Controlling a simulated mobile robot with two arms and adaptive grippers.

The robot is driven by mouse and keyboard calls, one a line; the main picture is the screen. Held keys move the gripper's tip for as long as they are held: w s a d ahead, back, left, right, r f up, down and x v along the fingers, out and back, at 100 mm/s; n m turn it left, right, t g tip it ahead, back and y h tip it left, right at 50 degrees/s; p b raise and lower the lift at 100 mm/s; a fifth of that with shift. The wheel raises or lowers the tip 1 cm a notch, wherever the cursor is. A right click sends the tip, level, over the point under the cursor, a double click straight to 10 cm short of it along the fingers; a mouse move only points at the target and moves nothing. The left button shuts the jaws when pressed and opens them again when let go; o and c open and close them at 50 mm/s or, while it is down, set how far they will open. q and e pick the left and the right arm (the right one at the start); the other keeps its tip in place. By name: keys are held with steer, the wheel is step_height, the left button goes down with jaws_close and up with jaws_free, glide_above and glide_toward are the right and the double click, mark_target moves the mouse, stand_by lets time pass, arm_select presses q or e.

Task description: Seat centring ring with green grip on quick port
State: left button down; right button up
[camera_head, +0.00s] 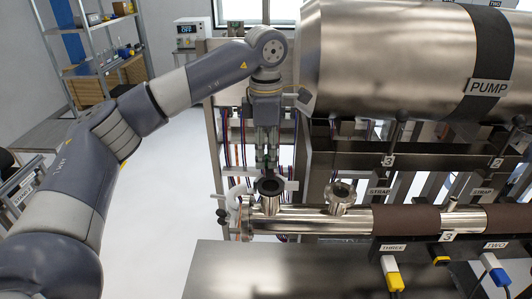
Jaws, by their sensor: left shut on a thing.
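My left gripper (266,164) points straight down above the left one of two short upright ports on a steel pipe. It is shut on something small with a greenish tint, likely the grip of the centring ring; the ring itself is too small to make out. The left port (269,187) has a dark round top just below the fingertips; I cannot tell whether they touch. The other port (341,189) stands to the right with its dark round mouth showing. I cannot read which one is the quick port. My right gripper is out of view.
A large steel cylinder labelled PUMP (400,55) fills the upper right, close beside my left wrist. The steel pipe (310,220) runs right into brown wraps (405,219). A bare metal bench top (270,270) lies in front. Yellow and blue plugs hang at lower right.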

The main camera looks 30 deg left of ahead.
arm_select(q)
steer(key=shift+f, duration=0.15)
steer(key=c, duration=1.5)
jaws_free()
steer(key=shift+o, duration=0.2)
steer(key=shift+r+p, duration=2.5)
steer(key=shift+r, duration=1.05)
steer(key=shift+f, duration=0.1)
